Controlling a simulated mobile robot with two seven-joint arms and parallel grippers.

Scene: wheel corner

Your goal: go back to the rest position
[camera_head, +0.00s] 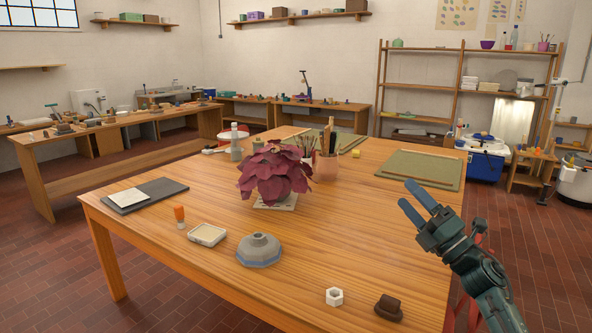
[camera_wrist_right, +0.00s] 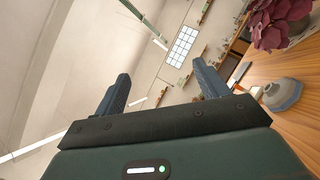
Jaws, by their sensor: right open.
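My right gripper (camera_head: 417,202) is raised over the right edge of the wooden table (camera_head: 400,227), with its blue fingers apart and nothing between them. In the right wrist view its two fingers (camera_wrist_right: 157,90) stand wide apart, with wall and ceiling behind them. My left gripper is not in view.
On the table stand a red-leaved plant (camera_head: 275,172), a grey domed piece (camera_head: 259,250), a shallow dish (camera_head: 207,234), a white hex nut (camera_head: 334,296) and a dark brown block (camera_head: 388,307). A green mat (camera_head: 425,168) lies beyond my gripper. The tabletop's right front is mostly clear.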

